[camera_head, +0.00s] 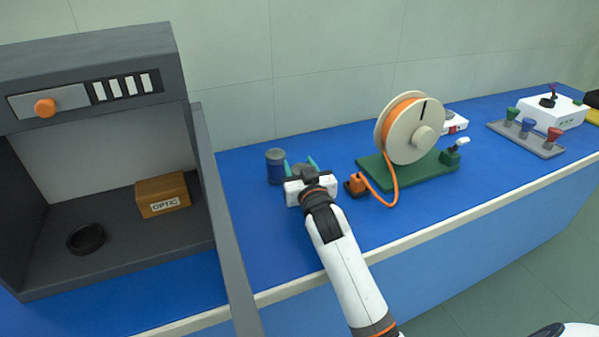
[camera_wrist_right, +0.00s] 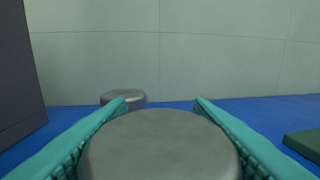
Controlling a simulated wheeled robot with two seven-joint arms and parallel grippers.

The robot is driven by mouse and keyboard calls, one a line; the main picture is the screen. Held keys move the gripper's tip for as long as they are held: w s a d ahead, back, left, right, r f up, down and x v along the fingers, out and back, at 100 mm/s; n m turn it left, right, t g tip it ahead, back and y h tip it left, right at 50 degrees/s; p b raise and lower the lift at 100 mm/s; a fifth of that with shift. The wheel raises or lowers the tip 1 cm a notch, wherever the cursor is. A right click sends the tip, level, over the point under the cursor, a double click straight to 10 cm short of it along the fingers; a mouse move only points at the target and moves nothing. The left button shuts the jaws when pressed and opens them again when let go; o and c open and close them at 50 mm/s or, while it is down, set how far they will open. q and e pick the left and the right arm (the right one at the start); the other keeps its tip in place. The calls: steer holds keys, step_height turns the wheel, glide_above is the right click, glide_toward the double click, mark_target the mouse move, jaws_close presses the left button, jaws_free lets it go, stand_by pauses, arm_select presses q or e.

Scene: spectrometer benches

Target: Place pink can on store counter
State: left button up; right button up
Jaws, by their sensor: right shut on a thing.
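My right gripper (camera_head: 301,167) reaches over the blue counter (camera_head: 290,245) with its teal fingers pointing toward the wall. It is shut on a can, whose grey round top (camera_wrist_right: 160,145) fills the space between the fingers in the right wrist view. The side of this can is hidden, so its colour cannot be told, nor whether it touches the counter. A dark blue can (camera_head: 276,167) with a grey lid stands upright just left of the gripper; its lid also shows in the right wrist view (camera_wrist_right: 123,97). My left gripper is not in view.
A grey open cabinet (camera_head: 90,45) at left holds an orange OPTIC box (camera_head: 163,195) and a black ring (camera_head: 86,239). A spool (camera_head: 410,128) on a green base (camera_head: 420,180) stands right of the gripper.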

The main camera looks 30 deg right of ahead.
steer(key=shift+f, duration=0.45)
steer(key=shift+f, duration=0.1)
steer(key=o, duration=1.1)
steer(key=shift+c, duration=0.2)
steer(key=s, duration=0.4)
steer(key=s+a, duration=0.1)
steer(key=s, duration=0.3)
steer(key=s+a, duration=0.1)
steer(key=s, duration=0.2)
steer(key=shift+s+a, duration=0.15)
steer(key=shift+s, duration=0.25)
